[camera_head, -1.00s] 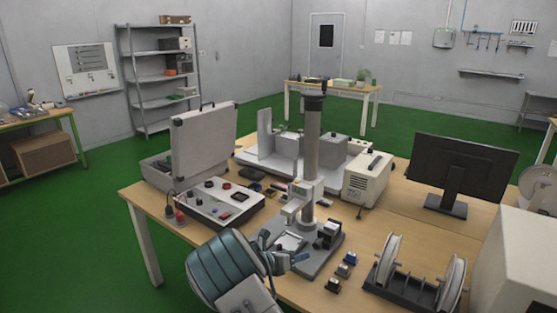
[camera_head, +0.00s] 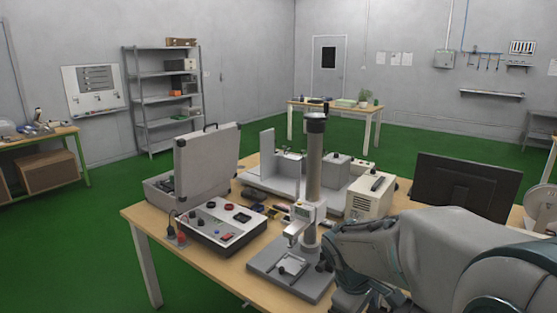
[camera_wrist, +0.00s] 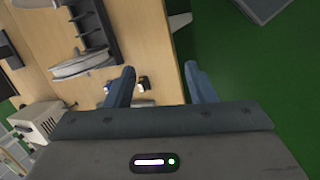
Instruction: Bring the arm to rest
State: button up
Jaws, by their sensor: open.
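My arm reaches across the lower right of the head view and hides that side of the workbench. My gripper (camera_wrist: 165,88) shows in the wrist view with its two blue-grey fingers apart and nothing between them. It is over the edge of the wooden workbench (camera_wrist: 155,45), with green floor on the other side. The fingertips are not clearly seen in the head view, where the arm covers them.
On the workbench (camera_head: 200,262) stand a test press with a tall column (camera_head: 314,165), an open case (camera_head: 205,160), a beige power unit (camera_head: 370,195) and a monitor (camera_head: 468,187). A reel stand (camera_wrist: 95,25) lies near the gripper. Green floor (camera_head: 80,235) is clear at left.

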jog(key=s+a+r+m+y, duration=0.1)
jog(key=s+m, duration=0.3)
jog(key=s, duration=0.2)
jog(key=s+a+r+m+t+y, duration=0.1)
jog(key=s+a+r+m+y, duration=0.1)
jog(key=s+m, duration=0.2)
jog(key=shift+s+m+t+y, duration=0.3)
jog(key=shift+s, duration=1.2)
